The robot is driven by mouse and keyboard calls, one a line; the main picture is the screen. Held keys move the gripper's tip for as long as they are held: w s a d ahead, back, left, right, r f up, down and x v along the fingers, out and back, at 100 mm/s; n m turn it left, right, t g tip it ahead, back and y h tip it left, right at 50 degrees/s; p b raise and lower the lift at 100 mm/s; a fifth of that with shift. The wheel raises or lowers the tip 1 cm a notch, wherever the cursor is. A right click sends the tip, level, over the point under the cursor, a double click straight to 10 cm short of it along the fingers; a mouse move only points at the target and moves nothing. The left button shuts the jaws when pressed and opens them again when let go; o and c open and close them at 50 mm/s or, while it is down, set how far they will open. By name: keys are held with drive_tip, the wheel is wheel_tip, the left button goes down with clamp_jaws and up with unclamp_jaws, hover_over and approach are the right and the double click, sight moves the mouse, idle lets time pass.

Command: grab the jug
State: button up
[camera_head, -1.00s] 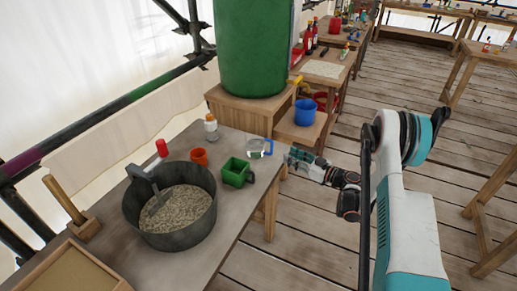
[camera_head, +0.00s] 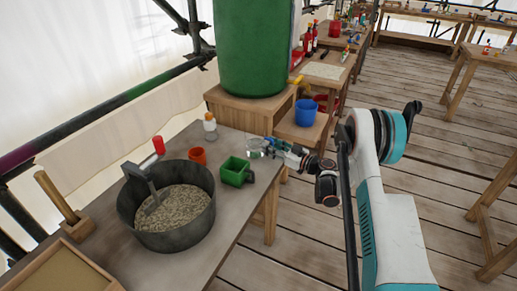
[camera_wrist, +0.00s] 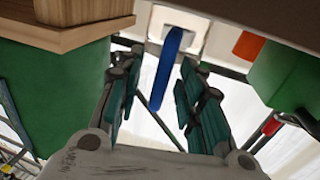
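The jug (camera_head: 256,146) is clear with a blue handle and stands near the right edge of the workbench. In the head view my gripper (camera_head: 276,147) has its fingertips at the jug's handle side and partly hides the handle. In the wrist view the blue handle (camera_wrist: 168,62) shows between the two spread fingers of my gripper (camera_wrist: 158,68), nearer the right finger. My gripper is open; I cannot tell whether a finger touches the handle. The clear body of the jug is hard to make out in the wrist view.
A grey tub of gravel (camera_head: 150,233) stands further left. A large green barrel (camera_head: 255,50) rises behind on a wooden stand.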

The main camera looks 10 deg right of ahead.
clamp_jaws()
drive_tip(key=shift+r, duration=0.2)
